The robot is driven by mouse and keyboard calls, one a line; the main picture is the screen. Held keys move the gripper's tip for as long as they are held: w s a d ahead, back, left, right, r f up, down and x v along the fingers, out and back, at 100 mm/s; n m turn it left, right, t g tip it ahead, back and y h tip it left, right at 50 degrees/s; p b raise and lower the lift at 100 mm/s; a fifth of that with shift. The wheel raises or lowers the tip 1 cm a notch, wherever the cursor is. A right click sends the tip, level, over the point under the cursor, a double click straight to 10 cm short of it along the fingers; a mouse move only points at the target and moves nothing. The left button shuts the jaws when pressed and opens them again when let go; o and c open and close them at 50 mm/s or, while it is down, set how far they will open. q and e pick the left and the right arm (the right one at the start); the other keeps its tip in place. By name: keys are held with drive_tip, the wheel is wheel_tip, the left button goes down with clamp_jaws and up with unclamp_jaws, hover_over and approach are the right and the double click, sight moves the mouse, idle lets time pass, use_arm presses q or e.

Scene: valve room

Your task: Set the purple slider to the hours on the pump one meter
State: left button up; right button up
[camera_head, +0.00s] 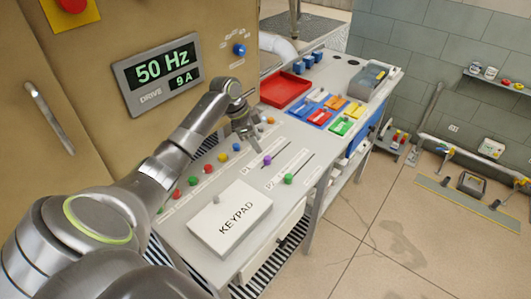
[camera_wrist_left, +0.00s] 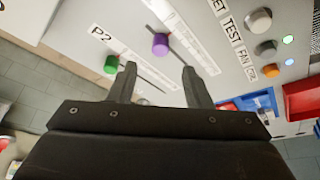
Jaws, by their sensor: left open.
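The purple slider (camera_head: 267,160) is a round knob on a slot in the white bench panel, on the row labelled P1. It also shows in the left wrist view (camera_wrist_left: 160,44), just beyond my fingertips. My left gripper (camera_head: 250,133) is above the panel, behind the purple slider; its open fingers (camera_wrist_left: 159,72) are empty and apart from the knob. The slider's scale print is too small to read. I cannot identify a pump one meter or any hours reading. My right gripper is out of view.
The green P2 slider (camera_head: 288,179) is close beside the purple one. A keypad box (camera_head: 229,217), coloured buttons, a red tray (camera_head: 285,90) and coloured bins share the bench. A drive display (camera_head: 158,73) reads 50 Hz, 9 A. Open floor lies right of the bench.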

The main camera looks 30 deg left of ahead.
sight(266, 157)
use_arm(q)
drive_tip(key=p+x, duration=0.1)
drive_tip(key=x, duration=0.7)
clamp_jaws()
